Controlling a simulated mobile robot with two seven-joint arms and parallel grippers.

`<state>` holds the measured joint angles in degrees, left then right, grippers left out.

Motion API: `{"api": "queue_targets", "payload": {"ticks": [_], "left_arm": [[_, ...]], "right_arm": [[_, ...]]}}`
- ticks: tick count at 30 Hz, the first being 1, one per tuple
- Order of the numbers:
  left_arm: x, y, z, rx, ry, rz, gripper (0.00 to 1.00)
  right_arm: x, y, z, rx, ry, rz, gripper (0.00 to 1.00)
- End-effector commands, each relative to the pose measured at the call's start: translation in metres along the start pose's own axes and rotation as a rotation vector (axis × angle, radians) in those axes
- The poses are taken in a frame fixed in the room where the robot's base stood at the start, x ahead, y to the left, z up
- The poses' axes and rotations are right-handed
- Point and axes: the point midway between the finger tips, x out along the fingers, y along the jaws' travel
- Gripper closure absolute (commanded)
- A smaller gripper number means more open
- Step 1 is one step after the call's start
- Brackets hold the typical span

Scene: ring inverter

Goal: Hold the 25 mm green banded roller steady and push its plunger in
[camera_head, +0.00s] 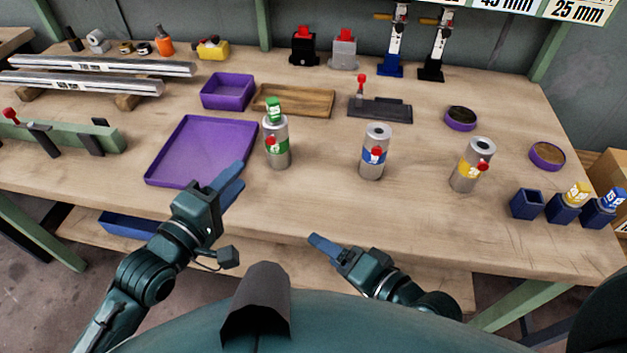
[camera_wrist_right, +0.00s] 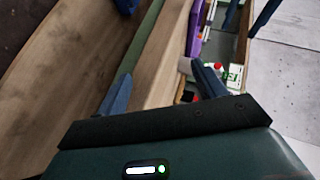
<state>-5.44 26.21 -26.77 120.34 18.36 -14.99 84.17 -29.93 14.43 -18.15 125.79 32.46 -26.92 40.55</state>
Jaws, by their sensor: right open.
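The green banded roller (camera_head: 280,157) stands upright on the bench, a silver cylinder with a green band and a red knob on its side. A green plunger piece with a white label (camera_head: 273,106) sticks up from its top. My left gripper (camera_head: 238,174) is to the left of the roller and nearer me, apart from it, over the purple tray's right edge; I cannot tell its opening. My right gripper (camera_head: 318,241) is open and empty near the bench's front edge; its spread fingers show in the right wrist view (camera_wrist_right: 160,85). A partly hidden green-and-white label (camera_wrist_right: 234,74) shows beyond them.
A blue banded roller (camera_head: 372,170) and a yellow banded roller (camera_head: 464,179) stand to the right. A purple tray (camera_head: 160,178) lies left, with a purple bin (camera_head: 226,104) behind. Blue holders (camera_head: 527,205) stand at the right front. The bench front centre is clear.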

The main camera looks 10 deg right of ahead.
Motion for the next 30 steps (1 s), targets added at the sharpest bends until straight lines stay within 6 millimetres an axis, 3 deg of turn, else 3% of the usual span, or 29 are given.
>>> {"api": "queue_targets", "payload": {"ticks": [3, 8, 12, 18, 24, 30], "left_arm": [[0.000, 0.000, 0.000, 0.000, 0.000, 0.000, 0.64], [0.000, 0.000, 0.000, 0.000, 0.000, 0.000, 0.64], [0.000, 0.000, 0.000, 0.000, 0.000, 0.000, 0.64], [0.000, 0.000, 0.000, 0.000, 0.000, 0.000, 0.64], [0.000, 0.000, 0.000, 0.000, 0.000, 0.000, 0.64], [0.000, 0.000, 0.000, 0.000, 0.000, 0.000, 0.64]], "right_arm": [[0.013, -0.026, -0.009, 0.339, -0.030, -0.095, 0.30], [0.035, -0.048, -0.030, 0.812, -0.057, -0.205, 0.30], [0.058, -0.053, -0.052, 1.216, -0.076, -0.287, 0.30], [0.083, -0.051, -0.077, 1.660, -0.108, -0.374, 0.30], [0.094, -0.049, -0.089, 1.859, -0.127, -0.415, 0.30], [0.112, -0.055, -0.095, 1.883, -0.131, -0.422, 0.30]]}}
